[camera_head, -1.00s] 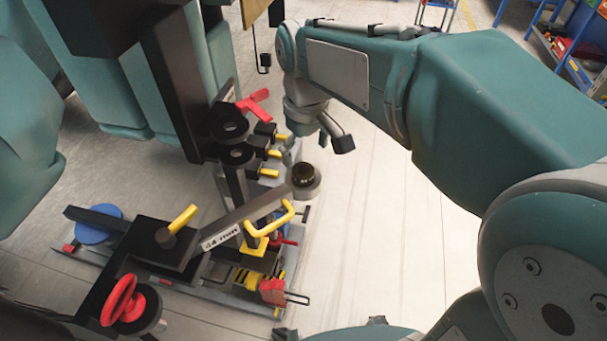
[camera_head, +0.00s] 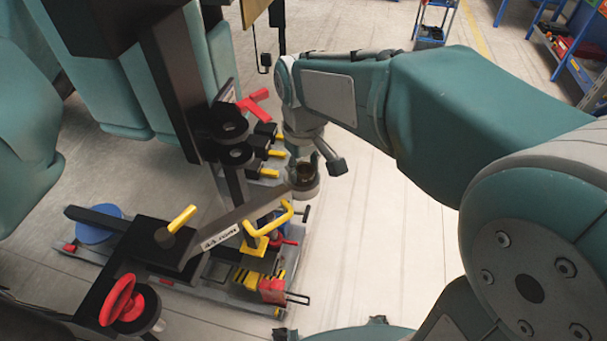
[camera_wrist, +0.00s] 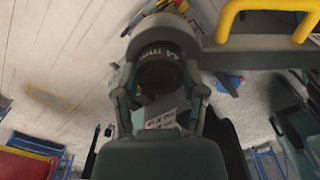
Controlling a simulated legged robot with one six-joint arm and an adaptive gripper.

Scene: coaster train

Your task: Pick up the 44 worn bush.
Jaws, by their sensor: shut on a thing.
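The 44 worn bush (camera_head: 305,173) is a dark brownish ring at the round grey eye (camera_head: 307,188) that ends a lever arm marked "44 mm" (camera_head: 222,236). In the wrist view the bush (camera_wrist: 160,74) shows as a dark ring with a "44 mm" marking, just below the pale eye (camera_wrist: 160,30). My gripper (camera_wrist: 160,88) has one finger on each side of the bush and is shut on it. In the head view my gripper (camera_head: 308,160) is right above the eye, partly covering the bush. Whether the bush is clear of the eye cannot be told.
A yellow handle (camera_head: 270,220) stands close beside the lever arm. Black clamps with yellow grips (camera_head: 273,153) and a red lever (camera_head: 255,104) lie behind. A red handwheel (camera_head: 122,300) is at the front left. The floor to the right is open.

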